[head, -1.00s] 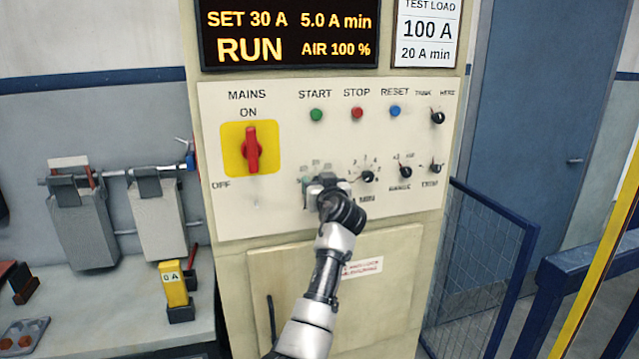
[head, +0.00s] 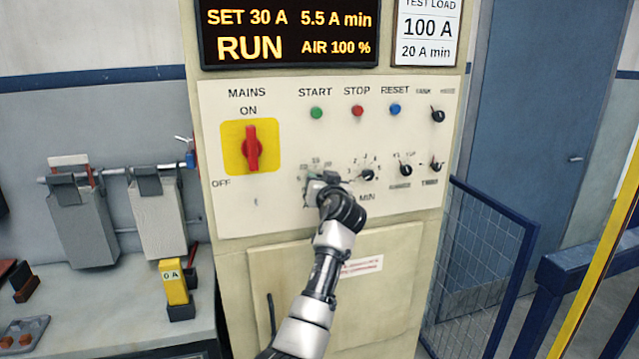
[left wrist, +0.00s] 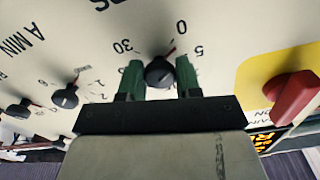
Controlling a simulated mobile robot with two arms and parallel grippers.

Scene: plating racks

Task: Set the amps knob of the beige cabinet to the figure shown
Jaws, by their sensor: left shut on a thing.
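The beige cabinet (head: 230,200) stands ahead with a pale control panel. My left gripper (head: 322,186) is at the leftmost dial of the panel's lower row and covers its knob in the head view. In the left wrist view the black amps knob (left wrist: 160,72) sits between the two green fingers of my left gripper (left wrist: 159,78), which is shut on it. The display (head: 290,35) reads SET 30 A, 5.5 A min, RUN, AIR 100 %. The card (head: 425,30) reads TEST LOAD, 100 A, 20 A min. My right gripper is not in view.
A second knob (head: 367,176) is close to the right of my gripper, with more knobs beyond. The red mains switch (head: 252,148) is up and left. Start, stop and reset buttons are above. A blue mesh guard (head: 480,260) stands at right, a workbench (head: 120,325) at left.

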